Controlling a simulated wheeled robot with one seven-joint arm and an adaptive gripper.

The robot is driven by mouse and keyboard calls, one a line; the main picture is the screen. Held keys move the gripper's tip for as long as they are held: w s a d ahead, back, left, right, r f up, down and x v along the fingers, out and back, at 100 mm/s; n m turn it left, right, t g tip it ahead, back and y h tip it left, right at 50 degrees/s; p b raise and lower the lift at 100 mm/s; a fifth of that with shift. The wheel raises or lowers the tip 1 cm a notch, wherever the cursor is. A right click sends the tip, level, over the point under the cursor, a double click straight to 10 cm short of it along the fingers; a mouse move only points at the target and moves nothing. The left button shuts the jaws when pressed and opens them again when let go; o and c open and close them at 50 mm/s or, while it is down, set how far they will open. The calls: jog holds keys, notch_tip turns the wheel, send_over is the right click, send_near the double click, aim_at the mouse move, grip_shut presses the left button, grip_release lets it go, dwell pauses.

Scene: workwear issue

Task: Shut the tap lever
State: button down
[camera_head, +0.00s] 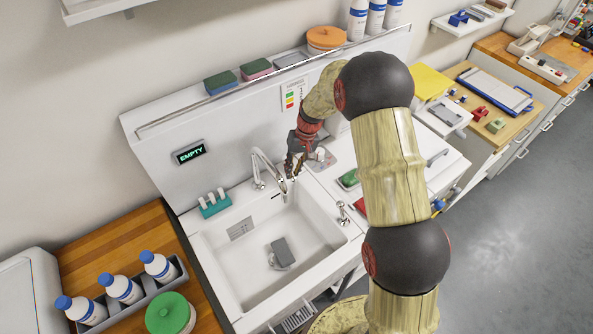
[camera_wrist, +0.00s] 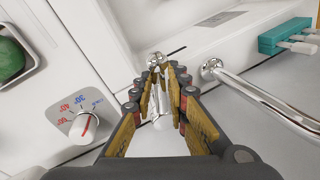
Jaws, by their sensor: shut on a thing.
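The tap lever (camera_wrist: 159,112) is a chrome bar with a round base, seen in the wrist view between my fingers. My gripper (camera_wrist: 163,72) is closed around it, with the tan finger pads on either side. In the head view my gripper (camera_head: 297,162) is at the back of the white sink, just right of the curved chrome spout (camera_head: 266,165); the lever is mostly hidden there. The spout (camera_wrist: 262,95) also shows in the wrist view, to the right of my fingers. Whether water runs cannot be told.
The sink basin (camera_head: 225,268) holds a grey block. A teal holder (camera_head: 215,206) stands left of the spout, and a chrome fitting (camera_head: 343,213) on the right rim. A temperature dial (camera_wrist: 82,128) and green sponge (camera_wrist: 10,57) lie left of my gripper. A wall display (camera_head: 190,152) reads EMPTY.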

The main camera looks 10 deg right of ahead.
jog(key=c, duration=1.8)
grip_release()
jog(key=v, duration=1.2)
jog(key=s+r+t+h+b, duration=0.1)
jog(key=s+b, duration=0.3)
jog(key=s, duration=0.7)
jog(key=s+d+r+t+h+b, duration=0.1)
jog(key=s+r+b, duration=0.3)
jog(key=s, duration=0.8)
jog(key=s+d+r+t+b, duration=0.1)
jog(key=s+r+t+b, duration=0.2)
jog(key=s, duration=0.8)
jog(key=shift+s+r+t+h+b, duration=0.3)
jog(key=shift+s+h+b, duration=0.1)
jog(key=shift+b, duration=0.15)
